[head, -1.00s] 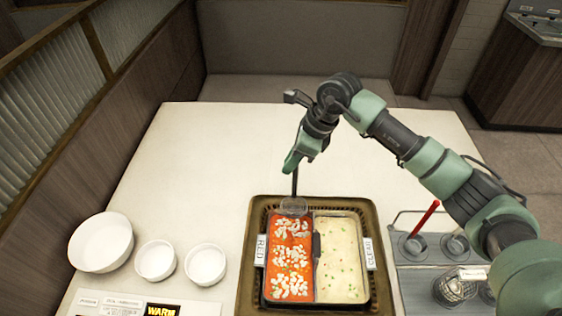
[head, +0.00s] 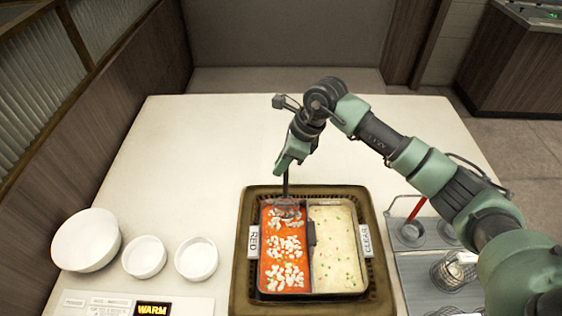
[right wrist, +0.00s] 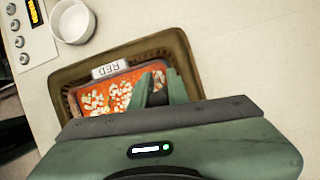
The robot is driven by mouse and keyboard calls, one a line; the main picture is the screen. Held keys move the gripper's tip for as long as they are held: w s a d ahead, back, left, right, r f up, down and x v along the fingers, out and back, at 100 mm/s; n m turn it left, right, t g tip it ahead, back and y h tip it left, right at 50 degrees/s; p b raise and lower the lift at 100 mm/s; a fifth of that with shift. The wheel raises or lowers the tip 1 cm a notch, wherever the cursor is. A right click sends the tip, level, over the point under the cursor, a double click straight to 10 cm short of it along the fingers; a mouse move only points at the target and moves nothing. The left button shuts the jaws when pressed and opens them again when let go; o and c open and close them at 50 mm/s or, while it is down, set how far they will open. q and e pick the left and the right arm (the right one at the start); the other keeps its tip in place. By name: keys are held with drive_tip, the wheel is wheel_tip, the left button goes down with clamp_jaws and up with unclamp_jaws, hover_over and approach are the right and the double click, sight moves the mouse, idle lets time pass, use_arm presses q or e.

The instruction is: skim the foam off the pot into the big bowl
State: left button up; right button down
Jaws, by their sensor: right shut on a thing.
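The pot (head: 312,297) is divided into two wells. The left well, labelled RED, holds red broth with white clumps of foam (head: 285,247) in three patches; the right well, labelled CLEAR, holds pale broth with green bits. My right gripper (head: 287,166) is shut on the dark handle of a skimmer (head: 286,190), held upright over the far end of the red well. The skimmer's head is at the far foam patch; whether it is under the surface I cannot tell. The right wrist view shows the foam (right wrist: 105,98) beyond the fingers (right wrist: 152,85). The big bowl (head: 86,240) stands empty at left. My left gripper is not in view.
Two small white bowls (head: 144,257) (head: 196,259) stand between the big bowl and the pot. A brown tray (head: 245,215) surrounds the pot. A grey holder (head: 425,262) with a red-handled tool (head: 417,208) is at right. The table behind the pot is clear.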

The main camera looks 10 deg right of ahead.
wheel_tip(320, 180, down, 8)
drive_tip(key=b, duration=0.6)
drive_tip(key=shift+b, duration=0.35)
drive_tip(key=shift+s+f, duration=0.1)
drive_tip(key=shift+s+a+p, duration=0.15)
drive_tip(key=shift+s+p, duration=0.1)
drive_tip(key=shift+s, duration=0.4)
drive_tip(key=shift+s+a+p, duration=0.15)
drive_tip(key=shift+s+p, duration=0.1)
drive_tip(key=shift+s, duration=0.4)
drive_tip(key=shift+s+a+p, duration=0.55)
drive_tip(key=shift+s+a, duration=0.95)
drive_tip(key=shift+s, duration=5.35)
wheel_tip(320, 180, up, 7)
drive_tip(key=p, duration=0.3)
drive_tip(key=shift+r+p, duration=0.2)
drive_tip(key=shift+p, duration=0.2)
